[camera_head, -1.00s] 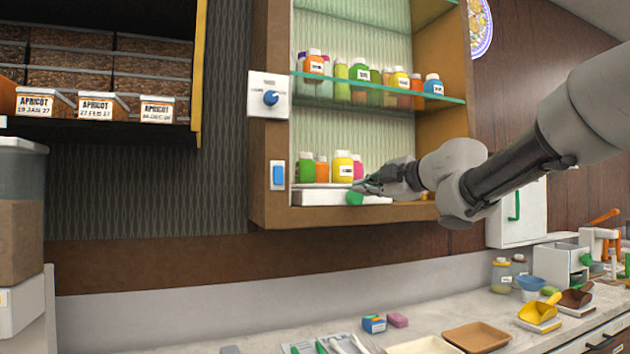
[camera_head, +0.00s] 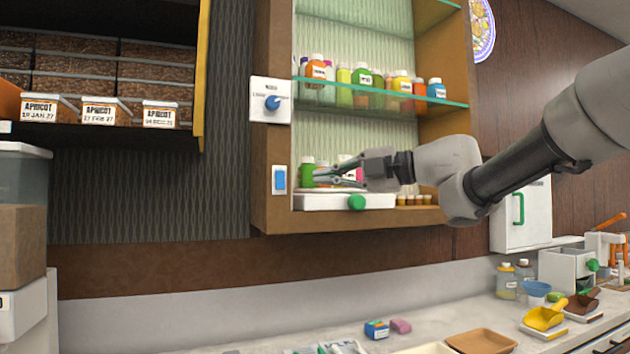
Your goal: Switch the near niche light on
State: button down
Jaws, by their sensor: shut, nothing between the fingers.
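A blue rocker switch (camera_head: 279,179) on a white plate sits on the left front post of the open wall niche (camera_head: 262,210). A white plate with a blue rotary knob (camera_head: 272,103) is higher on the same post; its lettering is too small to read. My gripper (camera_head: 318,176) comes in from the right, in front of the lower shelf, with its fingertips pointing left toward the rocker switch. It is shut and empty. A gap shows between the fingertips and the switch. The gripper hides part of the bottles on the lower shelf.
A white box with a green knob (camera_head: 356,202) lies on the niche floor just below my gripper. Bottles (camera_head: 363,80) stand on the glass shelf above. Apricot boxes (camera_head: 100,112) fill a cabinet at left. The counter below holds trays (camera_head: 482,341) and a yellow scoop (camera_head: 545,316).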

aim_at(280, 180)
jog(key=shift+w+d+x, duration=0.25)
jog(key=shift+w+x, duration=0.15)
jog(key=shift+x, duration=1.5)
jog(key=shift+w+d+x, duration=0.2)
jog(key=shift+w+x, duration=0.2)
jog(key=shift+x, duration=1.5)
jog(key=shift+w+d+x, duration=0.25)
jog(key=shift+w+x, duration=0.15)
jog(key=shift+x, duration=1.45)
jog(key=shift+f, duration=0.1)
jog(key=shift+w+a+f, duration=0.1)
jog(key=shift+w+a, duration=0.05)
jog(key=shift+w, duration=0.1)
jog(key=shift+s+f, duration=0.1)
